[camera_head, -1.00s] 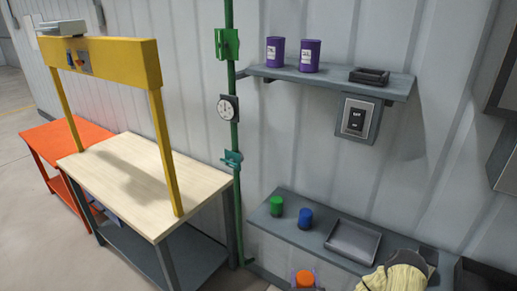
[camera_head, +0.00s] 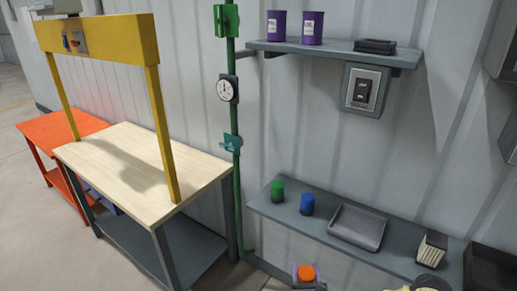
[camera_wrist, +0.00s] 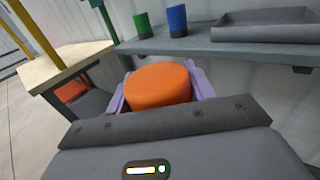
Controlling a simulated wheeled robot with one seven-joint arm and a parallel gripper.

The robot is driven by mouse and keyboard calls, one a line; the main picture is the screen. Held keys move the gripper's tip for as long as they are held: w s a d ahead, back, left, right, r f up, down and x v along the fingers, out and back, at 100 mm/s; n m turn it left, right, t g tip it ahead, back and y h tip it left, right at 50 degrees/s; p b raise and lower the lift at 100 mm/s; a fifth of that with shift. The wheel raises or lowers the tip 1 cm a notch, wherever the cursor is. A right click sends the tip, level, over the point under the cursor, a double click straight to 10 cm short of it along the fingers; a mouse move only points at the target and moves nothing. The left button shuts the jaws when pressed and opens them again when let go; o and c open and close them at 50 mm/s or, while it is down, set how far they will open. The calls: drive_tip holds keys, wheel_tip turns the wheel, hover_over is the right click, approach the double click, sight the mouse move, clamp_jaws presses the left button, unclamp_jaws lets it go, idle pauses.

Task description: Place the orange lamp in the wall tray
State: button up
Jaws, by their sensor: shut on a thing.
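The orange lamp (camera_head: 305,273) is a short round cylinder at the bottom of the head view. In the wrist view the lamp (camera_wrist: 158,88) sits between the two purple fingers of my gripper (camera_wrist: 161,78), which is shut on it. The wall tray appears to be the shallow grey tray (camera_head: 357,228) on the lower wall shelf; it also shows in the wrist view (camera_wrist: 265,33) at upper right. This tray looks empty. The gripper and lamp are in front of the shelf, left of the tray in the picture and apart from it.
A green cylinder (camera_head: 278,191) and a blue cylinder (camera_head: 307,204) stand on the lower shelf (camera_head: 325,235), left of the tray. A ribbed block (camera_head: 432,249) is on its right. The upper shelf (camera_head: 340,57) bears purple cans and a small black tray (camera_head: 375,46). A wooden table (camera_head: 150,180) stands left.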

sight(306, 267)
drive_tip(key=shift+w+f+b, duration=0.1)
drive_tip(key=shift+f+b, duration=0.3)
drive_tip(key=shift+f, duration=0.55)
drive_tip(key=shift+s+r, duration=0.15)
drive_tip(key=shift+s, duration=0.05)
drive_tip(key=shift+w+r+p, duration=0.1)
drive_tip(key=shift+r+p, duration=0.15)
drive_tip(key=shift+p, duration=0.1)
wheel_tip(306, 267, up, 5)
drive_tip(key=p, duration=0.4)
drive_tip(key=shift+f+p, duration=0.15)
drive_tip(key=shift+p, duration=0.2)
drive_tip(key=shift+f, duration=0.1)
